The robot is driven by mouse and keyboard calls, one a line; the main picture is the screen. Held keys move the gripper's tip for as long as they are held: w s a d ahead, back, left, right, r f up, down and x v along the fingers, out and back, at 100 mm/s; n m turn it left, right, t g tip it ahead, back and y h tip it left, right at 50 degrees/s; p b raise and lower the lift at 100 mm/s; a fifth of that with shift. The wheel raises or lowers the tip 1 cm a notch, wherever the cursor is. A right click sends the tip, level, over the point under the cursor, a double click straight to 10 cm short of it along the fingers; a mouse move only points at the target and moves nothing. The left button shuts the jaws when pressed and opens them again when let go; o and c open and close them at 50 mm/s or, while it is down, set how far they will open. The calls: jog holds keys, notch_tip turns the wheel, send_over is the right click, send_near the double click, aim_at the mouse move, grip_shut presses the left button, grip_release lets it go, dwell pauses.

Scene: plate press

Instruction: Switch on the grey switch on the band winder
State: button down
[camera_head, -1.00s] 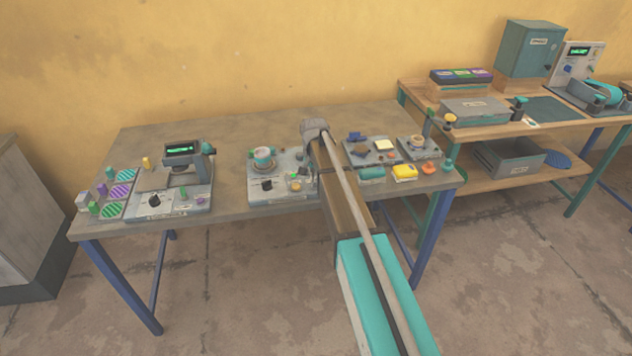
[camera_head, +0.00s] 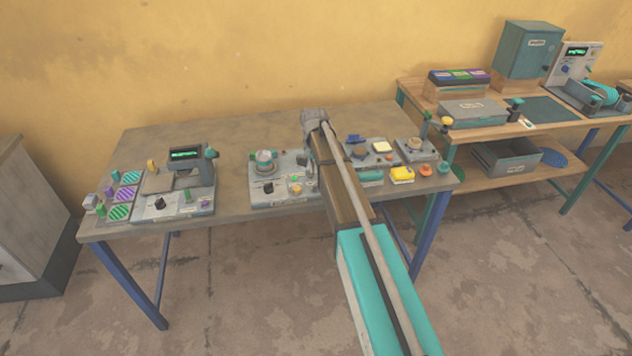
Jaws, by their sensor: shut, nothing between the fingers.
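The grey-topped bench (camera_head: 250,135) carries several small machines. A grey panel (camera_head: 257,200) in the middle holds a round grey part (camera_head: 265,162), a black knob (camera_head: 268,187) and small coloured controls, one of them green (camera_head: 295,178). It may be the band winder, but I cannot read a label. The grey switch is too small to make out. I cannot tell whether the gripper touches anything.
A machine with a lit display (camera_head: 185,154) stands on the left, beside striped discs (camera_head: 124,195). A wooden-topped bench (camera_head: 415,93) at right holds boxes and a machine with a teal loop (camera_head: 600,92).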

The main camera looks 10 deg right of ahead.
jog(key=shift+r+p, duration=0.45)
jog(key=shift+r, duration=0.25)
jog(key=shift+s, duration=0.1)
jog(key=s+n, duration=0.6)
jog(key=s, duration=2.3)
jog(key=shift+w+f, duration=0.1)
jog(key=shift+f, duration=0.05)
